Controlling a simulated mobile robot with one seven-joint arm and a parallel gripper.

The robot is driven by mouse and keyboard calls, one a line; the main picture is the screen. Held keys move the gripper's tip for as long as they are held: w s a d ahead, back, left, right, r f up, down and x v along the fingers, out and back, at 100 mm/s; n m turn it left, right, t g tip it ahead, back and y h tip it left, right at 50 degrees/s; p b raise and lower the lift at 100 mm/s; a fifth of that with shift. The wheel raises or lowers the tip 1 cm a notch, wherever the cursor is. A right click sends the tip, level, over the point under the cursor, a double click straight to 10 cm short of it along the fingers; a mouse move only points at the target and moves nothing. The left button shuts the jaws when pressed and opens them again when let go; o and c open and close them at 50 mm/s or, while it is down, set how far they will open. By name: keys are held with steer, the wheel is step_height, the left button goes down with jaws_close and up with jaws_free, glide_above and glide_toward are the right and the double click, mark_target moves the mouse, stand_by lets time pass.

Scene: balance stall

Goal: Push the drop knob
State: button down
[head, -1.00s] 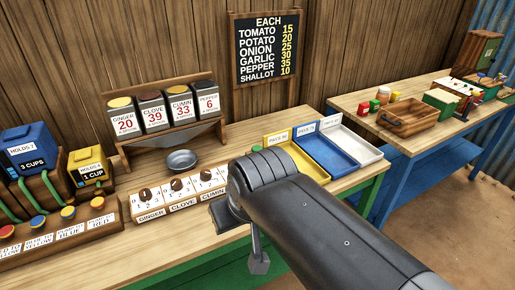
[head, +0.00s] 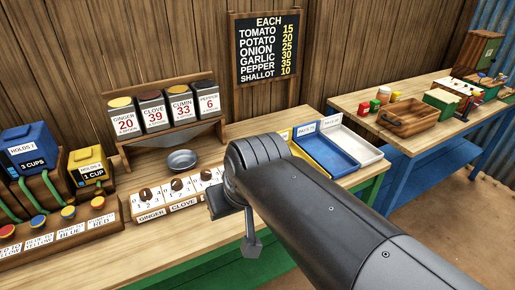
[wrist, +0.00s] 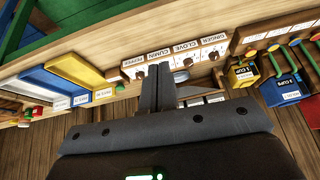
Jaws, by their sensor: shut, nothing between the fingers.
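No knob labelled "drop" can be made out in either view. A dial panel (head: 177,199) with dark knobs, labelled ginger, clove and cumin, stands at the front of the bench in the head view; my arm hides its right end. In the wrist view the panel (wrist: 205,50) also shows a pepper label. My gripper (wrist: 158,68) is shut and empty, its fingers together in front of the panel near the cumin and pepper labels. I cannot tell whether it touches anything.
A metal bowl (head: 182,161) stands under the spice rack (head: 165,115). Button panels (head: 62,230) and blue and yellow cup boxes (head: 90,167) are at the left. Blue (head: 330,158) and white (head: 362,150) trays lie right of my arm.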

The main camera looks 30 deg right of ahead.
steer(key=w+d+r+m+t+y, duration=0.1)
steer(key=w+d+m, duration=0.15)
steer(key=w, duration=0.75)
steer(key=w+d+r+m+y, duration=0.1)
steer(key=w+d, duration=0.3)
steer(key=w, duration=0.7)
steer(key=w+d+f+m+t, duration=0.1)
steer(key=w+d+f, duration=0.2)
steer(key=w+d, duration=0.2)
steer(key=w+d+f+m, duration=0.1)
steer(key=w+d+f, duration=0.2)
steer(key=w+d, duration=0.2)
steer(key=w+d+f+m+t+h, duration=0.1)
steer(key=w+d+f+m, duration=0.1)
steer(key=w+d, duration=0.4)
steer(key=d, duration=0.3)
steer(key=shift+f+t, duration=0.3)
steer(key=shift+f, duration=0.1)
steer(key=shift+w, duration=0.1)
steer(key=shift+f, duration=4.4)
steer(key=shift+f, duration=0.1)
steer(key=shift+d+f, duration=0.1)
steer(key=shift+f, duration=0.2)
